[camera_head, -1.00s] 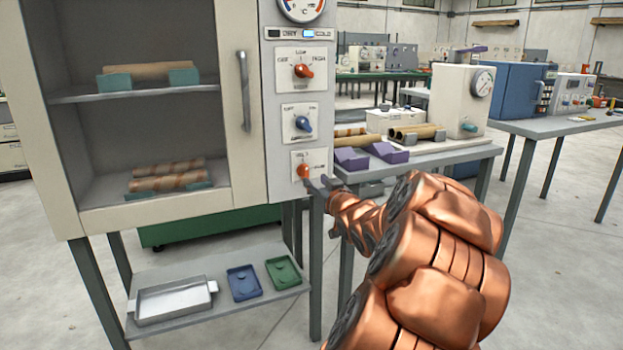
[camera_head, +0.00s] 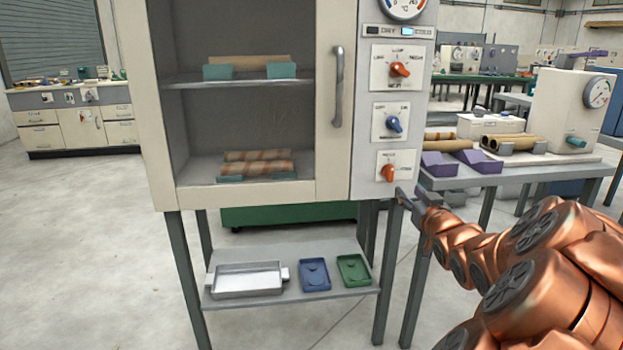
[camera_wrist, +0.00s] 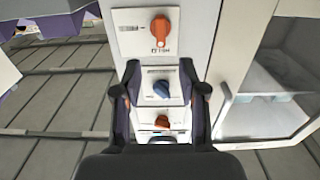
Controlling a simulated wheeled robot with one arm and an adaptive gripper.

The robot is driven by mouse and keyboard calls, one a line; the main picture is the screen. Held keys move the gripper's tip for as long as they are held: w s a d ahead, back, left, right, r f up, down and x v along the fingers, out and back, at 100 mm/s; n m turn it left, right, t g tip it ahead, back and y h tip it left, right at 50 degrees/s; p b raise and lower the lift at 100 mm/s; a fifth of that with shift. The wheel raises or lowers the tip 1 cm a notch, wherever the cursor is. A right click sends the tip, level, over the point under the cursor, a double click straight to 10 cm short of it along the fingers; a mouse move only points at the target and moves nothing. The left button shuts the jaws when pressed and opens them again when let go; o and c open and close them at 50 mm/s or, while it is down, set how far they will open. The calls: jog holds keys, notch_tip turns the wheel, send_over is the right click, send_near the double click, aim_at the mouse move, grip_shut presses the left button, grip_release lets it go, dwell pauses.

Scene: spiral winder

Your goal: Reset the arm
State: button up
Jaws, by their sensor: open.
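My gripper (camera_head: 411,198) is at the end of my copper-coloured arm, just right of and below the lowest orange knob (camera_head: 388,173) on the cabinet's control panel. In the wrist view my gripper (camera_wrist: 160,72) is open, its two dark fingers apart with nothing held between them. Between and beyond the fingers show a blue knob (camera_wrist: 161,89) and orange knobs, the nearest one (camera_wrist: 161,28) above the fingertips. The fingers look apart from the knobs. My arm bends back toward the lower right of the head view.
The cabinet (camera_head: 163,120) with a glass door and vertical handle (camera_head: 337,88) stands left of my gripper. Below it, a shelf (camera_head: 300,292) holds a metal tray (camera_head: 248,280) and blue and green trays. A table (camera_head: 560,165) with purple cradles and tubes stands right. Floor at left is clear.

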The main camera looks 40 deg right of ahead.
jog(key=w+a+r+n+g+y+p, duration=0.1)
jog(key=w+a+r+g+y+p, duration=0.2)
jog(key=w+a+p, duration=0.65)
jog(key=s+a+r+n+g+y+p, duration=0.25)
jog(key=a+g+p, duration=0.4)
jog(key=a, duration=0.85)
jog(key=s+a+r+n+g+y+p, duration=0.1)
jog(key=s+a+r+g+y+p, duration=0.1)
jog(key=s+a+r+p, duration=0.3)
jog(key=s+a+r+n+g+y+p, duration=0.2)
jog(key=s+a+r+g+p, duration=0.3)
jog(key=s+a+p, duration=0.5)
jog(key=s+a, duration=0.7)
jog(key=a, duration=0.3)
jog(key=shift+s+a+r+p, duration=0.2)
jog(key=shift+s+p, duration=0.15)
jog(key=shift+s, duration=0.05)
jog(key=shift+d+y, duration=0.15)
jog(key=shift+y, duration=0.1)
